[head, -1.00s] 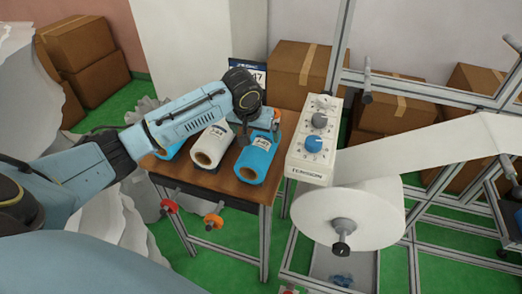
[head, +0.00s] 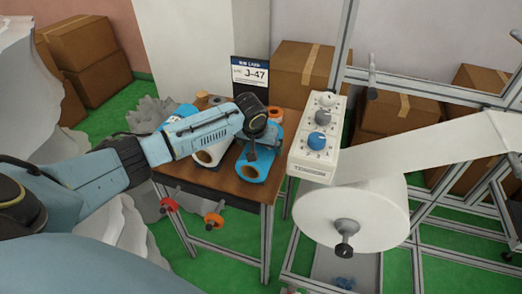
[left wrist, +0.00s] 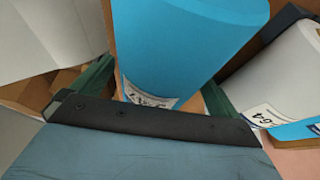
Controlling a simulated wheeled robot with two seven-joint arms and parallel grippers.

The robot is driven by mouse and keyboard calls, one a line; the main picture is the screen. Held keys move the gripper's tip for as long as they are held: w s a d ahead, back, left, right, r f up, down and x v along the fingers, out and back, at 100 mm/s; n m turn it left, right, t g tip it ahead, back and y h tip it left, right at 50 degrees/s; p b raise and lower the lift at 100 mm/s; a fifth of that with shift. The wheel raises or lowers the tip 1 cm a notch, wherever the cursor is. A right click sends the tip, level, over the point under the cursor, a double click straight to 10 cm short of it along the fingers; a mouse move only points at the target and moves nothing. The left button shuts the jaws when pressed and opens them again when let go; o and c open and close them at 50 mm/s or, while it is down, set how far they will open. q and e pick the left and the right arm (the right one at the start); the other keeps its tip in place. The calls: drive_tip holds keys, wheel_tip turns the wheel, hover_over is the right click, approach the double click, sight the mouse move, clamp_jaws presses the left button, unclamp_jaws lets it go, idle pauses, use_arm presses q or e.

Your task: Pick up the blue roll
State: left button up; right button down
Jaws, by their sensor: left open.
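In the left wrist view the blue roll (left wrist: 185,40) lies between two green fingers, with a white label near the gripper body. My left gripper (head: 262,149) is open and points down over the blue roll, hiding part of it. It also shows in the left wrist view (left wrist: 155,90). Whether the fingers touch the roll cannot be told. My right gripper is not seen.
A white roll (head: 206,157) lies just left of the blue one, partly behind my arm. Another blue roll (head: 183,114) lies farther left. A sign (head: 250,75) stands behind. A control box (head: 314,160) and large white reel (head: 362,215) stand close to the right.

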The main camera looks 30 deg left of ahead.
use_arm(q)
drive_tip(key=c, duration=1.1)
drive_tip(key=shift+o, duration=0.2)
wheel_tip(320, 180, up, 10)
drive_tip(key=shift+r+p, duration=0.1)
drive_tip(key=shift+p, duration=0.7)
